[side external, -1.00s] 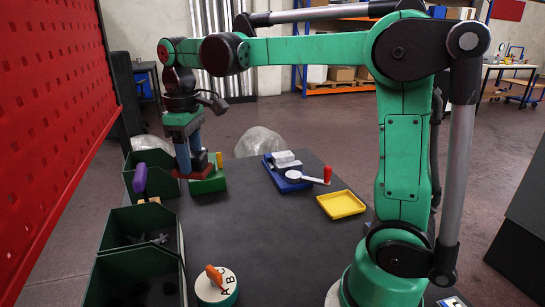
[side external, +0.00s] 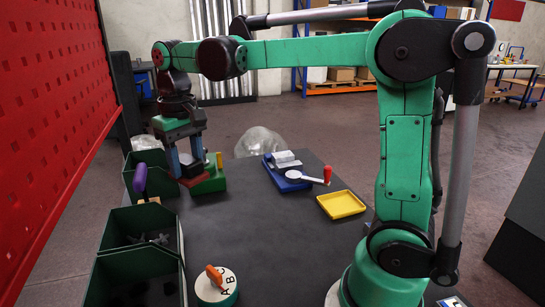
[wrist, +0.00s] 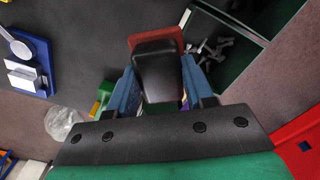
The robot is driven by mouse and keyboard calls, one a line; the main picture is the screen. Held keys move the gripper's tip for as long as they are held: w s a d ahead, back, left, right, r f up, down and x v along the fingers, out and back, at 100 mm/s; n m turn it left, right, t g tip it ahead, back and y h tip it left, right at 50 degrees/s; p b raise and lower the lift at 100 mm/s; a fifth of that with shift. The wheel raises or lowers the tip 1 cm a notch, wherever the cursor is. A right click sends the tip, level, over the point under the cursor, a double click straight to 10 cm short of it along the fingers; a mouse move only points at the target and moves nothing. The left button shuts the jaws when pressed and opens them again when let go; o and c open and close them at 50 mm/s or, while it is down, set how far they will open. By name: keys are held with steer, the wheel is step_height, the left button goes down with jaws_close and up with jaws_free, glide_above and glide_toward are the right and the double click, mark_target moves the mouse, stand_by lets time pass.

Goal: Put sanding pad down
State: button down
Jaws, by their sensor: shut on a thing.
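My gripper (side external: 188,172) is shut on the sanding pad (wrist: 157,70), a black block with a red base. In the wrist view the pad sits between my two blue fingers. I cannot tell whether the pad touches the block. The green block also shows at the left of the fingers in the wrist view (wrist: 103,95).
Green bins (side external: 118,222) line the left edge, one with a purple-handled tool (side external: 140,178). A blue fixture with a red handle (side external: 290,178) and a yellow tray (side external: 341,204) stand to the right. The table's middle is clear.

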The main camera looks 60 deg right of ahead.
mark_target(222, 231)
steer(key=d+r+m, duration=0.2)
steer(key=d+m, duration=0.4)
steer(key=m, duration=0.1)
steer(key=f, duration=1.9)
steer(key=shift+s+d+f, duration=0.15)
steer(key=shift+d+f, duration=0.05)
steer(key=shift+d, duration=0.05)
steer(key=shift+f, duration=0.15)
steer(key=shift+c, duration=1.7)
jaws_free()
